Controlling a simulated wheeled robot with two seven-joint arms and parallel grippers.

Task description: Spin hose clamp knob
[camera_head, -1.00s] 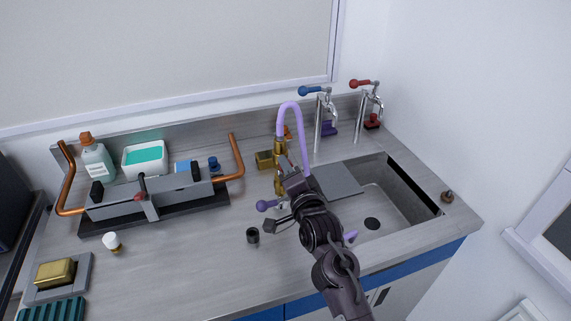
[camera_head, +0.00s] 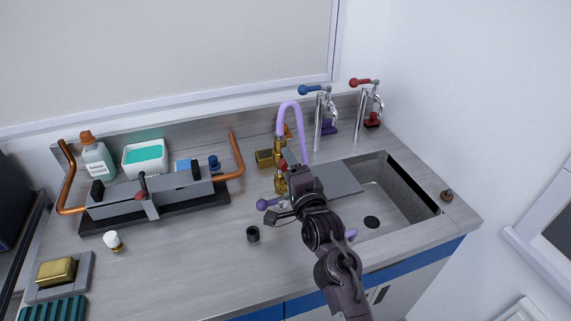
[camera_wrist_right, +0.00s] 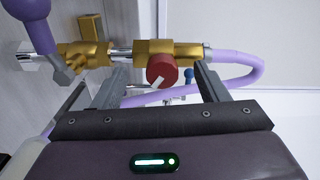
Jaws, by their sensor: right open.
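The red knob (camera_wrist_right: 161,70) with a pale pointer mark sits on a brass valve body (camera_wrist_right: 168,48) in the right wrist view. In the head view a bit of red, likely the knob (camera_head: 283,162), shows beside the upright brass fitting (camera_head: 281,148). The purple hose (camera_head: 303,130) arches up from this fitting. My right gripper (camera_wrist_right: 160,78) is open, its two fingers on either side of the knob with gaps visible. In the head view the right gripper (camera_head: 293,168) partly hides the fitting. My left gripper is not in view.
The sink (camera_head: 405,205) lies to the right, with blue-handled (camera_head: 325,110) and red-handled (camera_head: 368,105) taps behind it. A purple-ended handle (camera_head: 268,203) and a small black cylinder (camera_head: 253,234) are near my right arm.

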